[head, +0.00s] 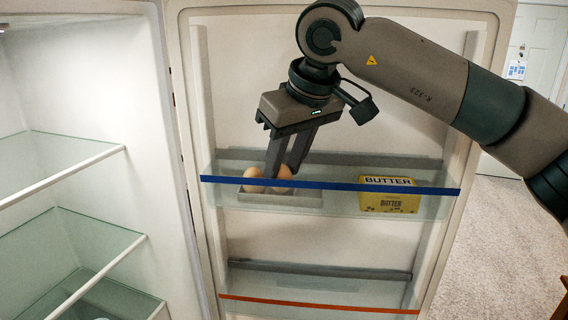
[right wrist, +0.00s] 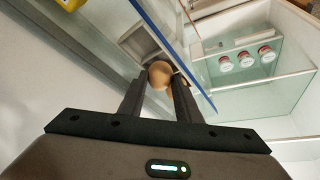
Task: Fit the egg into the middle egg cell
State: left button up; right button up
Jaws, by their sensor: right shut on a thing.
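My right gripper (head: 281,172) is shut on a brown egg (head: 285,174) at the upper door shelf. The held egg also shows between the fingertips in the right wrist view (right wrist: 160,75). It is over the middle of the grey egg tray (head: 300,201); whether it touches the cell is hidden by the shelf's blue-edged front. Another egg (head: 253,182) sits at the tray's left end. The tray's right end looks empty, and an open cell of the tray (right wrist: 143,43) shows in the right wrist view. My left gripper is not in view.
A yellow butter box (head: 389,196) stands on the same shelf to the right. The blue front rail (head: 330,187) runs before the tray. A lower door shelf has an orange rail (head: 320,304). Glass fridge shelves (head: 95,245) are at the left.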

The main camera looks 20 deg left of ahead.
jog(key=shift+f, duration=0.4)
dwell(0.6)
jog(key=o, duration=0.8)
jog(key=shift+w, duration=0.1)
jog(key=shift+b, duration=0.3)
jog(key=shift+d+r, duration=0.1)
jog(key=shift+r, duration=0.35)
jog(key=b+v, duration=0.4)
jog(key=v, duration=1.2)
jog(key=shift+s+d+r+b, duration=0.2)
jog(key=shift+s+r+b, duration=0.05)
jog(key=shift+b, duration=0.1)
